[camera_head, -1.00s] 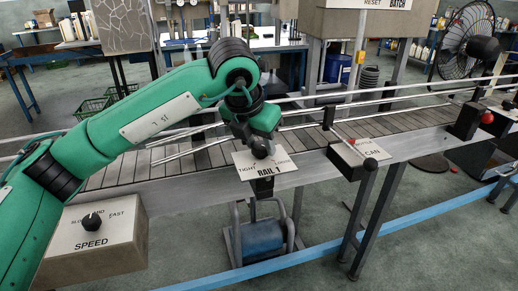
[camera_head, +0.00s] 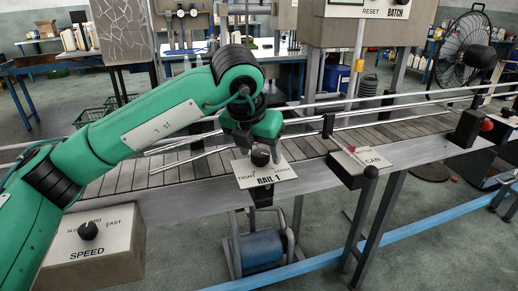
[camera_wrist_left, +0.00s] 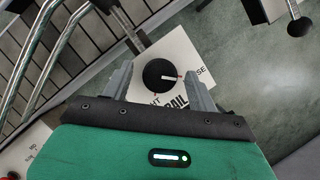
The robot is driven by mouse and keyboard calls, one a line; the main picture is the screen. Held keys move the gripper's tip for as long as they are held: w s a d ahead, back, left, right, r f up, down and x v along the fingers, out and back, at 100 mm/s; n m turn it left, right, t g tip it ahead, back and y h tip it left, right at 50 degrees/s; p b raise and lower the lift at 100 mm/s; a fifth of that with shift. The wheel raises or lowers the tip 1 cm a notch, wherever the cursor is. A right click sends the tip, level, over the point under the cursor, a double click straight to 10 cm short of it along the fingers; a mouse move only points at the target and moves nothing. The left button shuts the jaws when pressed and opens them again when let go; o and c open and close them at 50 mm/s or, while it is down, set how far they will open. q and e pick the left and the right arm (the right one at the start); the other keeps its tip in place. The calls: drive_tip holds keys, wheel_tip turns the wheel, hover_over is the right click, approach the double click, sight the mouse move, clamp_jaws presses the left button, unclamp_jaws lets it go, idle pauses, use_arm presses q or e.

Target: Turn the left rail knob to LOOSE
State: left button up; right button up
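The RAIL 1 plate (camera_head: 268,182) is a white label on the conveyor's near side, with TIGHT on the left and LOOSE on the right. Its round black knob (camera_head: 260,158) shows just below my left gripper (camera_head: 252,143). In the left wrist view the knob (camera_wrist_left: 158,72) has a white pointer line toward the right, on the side of the partly hidden LOOSE lettering. My left gripper (camera_wrist_left: 158,75) is open, its fingers apart on either side of the knob in that picture, with visible gaps. The gripper covers part of the plate's lettering. My right gripper is not in view.
A SPEED box (camera_head: 100,250) with a black knob stands at lower left, below my left arm. A CAN plate (camera_head: 362,161) with a lever sits right of RAIL 1. Metal guide rails (camera_head: 400,105) run along the conveyor. A BATCH box (camera_head: 375,28) stands behind.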

use_arm(q)
drive_tip(key=v, duration=1.4)
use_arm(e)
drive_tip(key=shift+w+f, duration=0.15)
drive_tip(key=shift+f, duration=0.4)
use_arm(q)
drive_tip(key=shift+w+f, duration=0.1)
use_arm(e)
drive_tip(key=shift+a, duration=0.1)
